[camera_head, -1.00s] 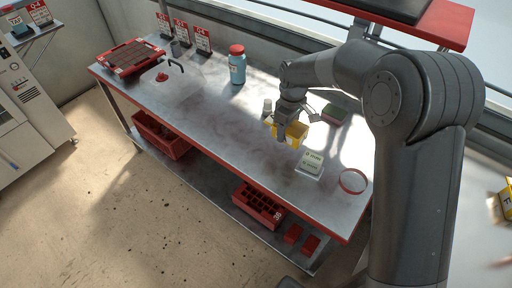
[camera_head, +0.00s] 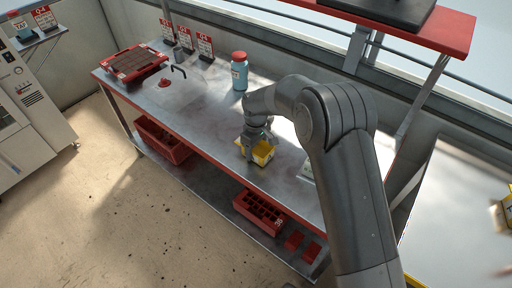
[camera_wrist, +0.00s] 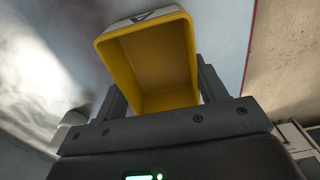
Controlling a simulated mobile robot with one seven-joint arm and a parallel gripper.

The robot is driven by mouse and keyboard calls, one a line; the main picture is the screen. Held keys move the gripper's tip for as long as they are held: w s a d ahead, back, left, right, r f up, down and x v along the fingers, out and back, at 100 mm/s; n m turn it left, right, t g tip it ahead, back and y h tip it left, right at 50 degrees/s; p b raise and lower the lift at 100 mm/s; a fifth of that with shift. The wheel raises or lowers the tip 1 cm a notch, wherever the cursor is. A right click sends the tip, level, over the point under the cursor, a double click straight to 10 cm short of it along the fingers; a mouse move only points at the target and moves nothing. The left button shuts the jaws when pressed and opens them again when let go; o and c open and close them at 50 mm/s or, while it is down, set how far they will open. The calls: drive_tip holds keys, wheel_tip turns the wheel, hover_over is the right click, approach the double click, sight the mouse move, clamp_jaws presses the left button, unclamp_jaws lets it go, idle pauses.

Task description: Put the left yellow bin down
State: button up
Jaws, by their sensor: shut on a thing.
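The yellow bin (camera_head: 264,153) is in my gripper (camera_head: 256,147) over the front middle of the metal workbench (camera_head: 205,115). The arm hides part of it. In the wrist view the open-topped yellow bin (camera_wrist: 150,62) sits between the two dark fingers of my gripper (camera_wrist: 163,92), which are shut on it. Its inside looks empty, and a white label with a dark mark shows on its far wall. Whether its base touches the bench I cannot tell.
A blue bottle with a red cap (camera_head: 239,72) stands at the back of the bench. A red seed tray (camera_head: 133,60) lies at the far left. Red crates (camera_head: 262,211) are on the lower shelf. The bench left of the bin is mostly clear.

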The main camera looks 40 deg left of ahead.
sight(256, 153)
drive_tip(key=shift+f, duration=0.2)
drive_tip(key=o, duration=1.1)
drive_tip(key=shift+c, duration=0.2)
drive_tip(key=shift+r, duration=0.15)
wheel_tip(256, 153, up, 12)
